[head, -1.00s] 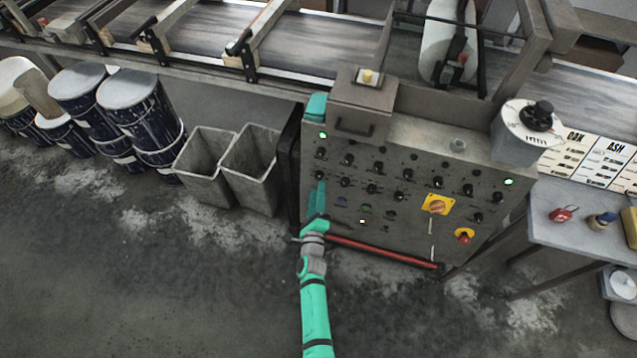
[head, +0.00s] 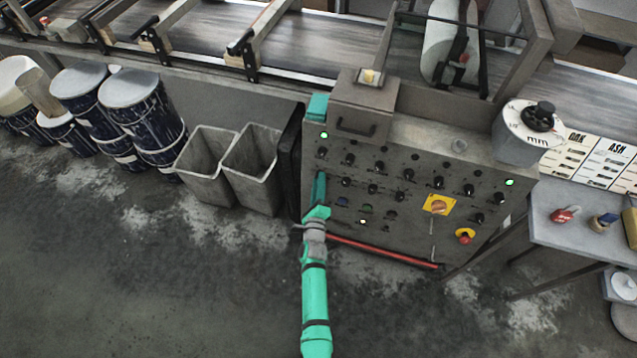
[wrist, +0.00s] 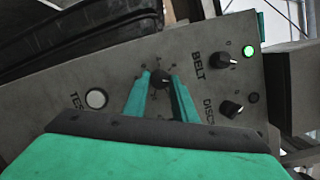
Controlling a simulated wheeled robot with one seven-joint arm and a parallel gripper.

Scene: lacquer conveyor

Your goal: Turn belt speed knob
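The control panel (head: 400,150) is a grey sloped box with several black knobs, labels and lights. In the wrist view, one small black knob (wrist: 160,80) with scale marks around it sits between the fingertips of my gripper (wrist: 162,84). The green fingers stand on either side of it, apart, and I cannot tell if they touch it. The word BELT (wrist: 198,66) is printed between this knob and another black knob (wrist: 228,61) at the right. In the head view my gripper (head: 319,186) is at the panel's left edge and hides the knob there.
A DISC knob (wrist: 232,108) and a white TEST button (wrist: 96,98) flank the fingers. A red bar (head: 380,250) runs along the panel's foot. Two grey bins (head: 202,180) stand left of the panel. The floor in front is clear.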

